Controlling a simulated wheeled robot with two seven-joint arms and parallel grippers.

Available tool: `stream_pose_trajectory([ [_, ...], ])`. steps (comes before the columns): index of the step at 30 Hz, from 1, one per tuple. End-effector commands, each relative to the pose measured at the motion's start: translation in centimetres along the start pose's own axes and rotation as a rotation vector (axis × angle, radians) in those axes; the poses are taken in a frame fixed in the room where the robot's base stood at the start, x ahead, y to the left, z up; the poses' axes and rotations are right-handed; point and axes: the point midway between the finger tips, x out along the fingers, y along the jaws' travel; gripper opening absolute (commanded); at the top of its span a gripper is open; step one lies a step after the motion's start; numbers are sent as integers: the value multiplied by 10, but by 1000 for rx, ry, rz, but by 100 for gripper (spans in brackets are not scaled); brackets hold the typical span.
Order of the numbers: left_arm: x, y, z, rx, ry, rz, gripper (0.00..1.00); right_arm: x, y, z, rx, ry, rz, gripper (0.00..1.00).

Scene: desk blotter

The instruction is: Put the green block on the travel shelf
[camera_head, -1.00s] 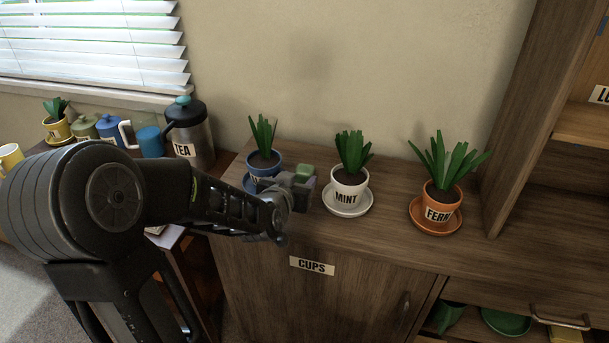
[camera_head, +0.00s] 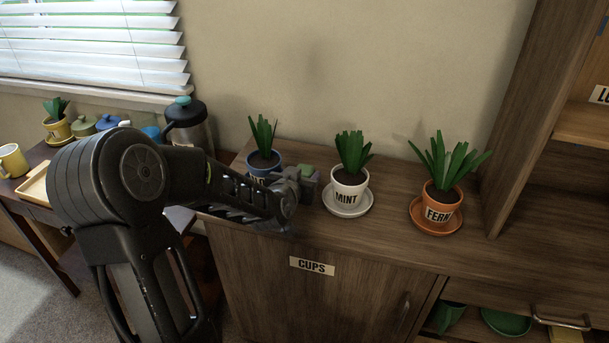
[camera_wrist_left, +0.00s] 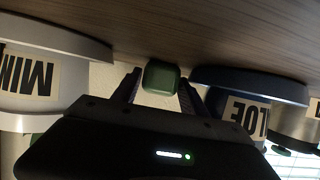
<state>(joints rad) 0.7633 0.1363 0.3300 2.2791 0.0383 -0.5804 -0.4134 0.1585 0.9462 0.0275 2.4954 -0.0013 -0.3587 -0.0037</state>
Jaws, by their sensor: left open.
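The green block (camera_head: 307,170) is on the cabinet top between the blue pot and the white MINT pot, mostly hidden behind my left gripper (camera_head: 306,182). In the left wrist view, which is upside down, the green block (camera_wrist_left: 160,77) shows between the tips of the left gripper (camera_wrist_left: 158,86). The jaws are open around it; I cannot tell whether either finger touches it. No shelf labelled travel can be read. My right gripper is not in view.
The blue pot (camera_head: 262,166) and the white MINT pot (camera_head: 349,186) stand close on either side. The orange FERN pot (camera_head: 440,207) is farther right. A wooden shelf unit (camera_head: 583,125) with a cut-off label stands at the right. The cabinet's front right top is clear.

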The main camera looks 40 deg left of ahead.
Motion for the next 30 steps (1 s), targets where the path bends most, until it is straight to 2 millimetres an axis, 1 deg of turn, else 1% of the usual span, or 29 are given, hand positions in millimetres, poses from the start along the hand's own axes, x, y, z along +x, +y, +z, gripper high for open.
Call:
stream_pose_trajectory([
  [5, 0, 0, 0, 0, 0, 0, 51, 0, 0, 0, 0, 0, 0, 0],
  [21, 0, 0, 0, 0, 0, 0, 7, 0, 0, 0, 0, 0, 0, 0],
  [24, 0, 0, 0, 0, 0, 0, 0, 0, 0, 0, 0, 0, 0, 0],
  [30, 0, 0, -1, 0, 3, 0, 0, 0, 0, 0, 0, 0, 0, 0],
])
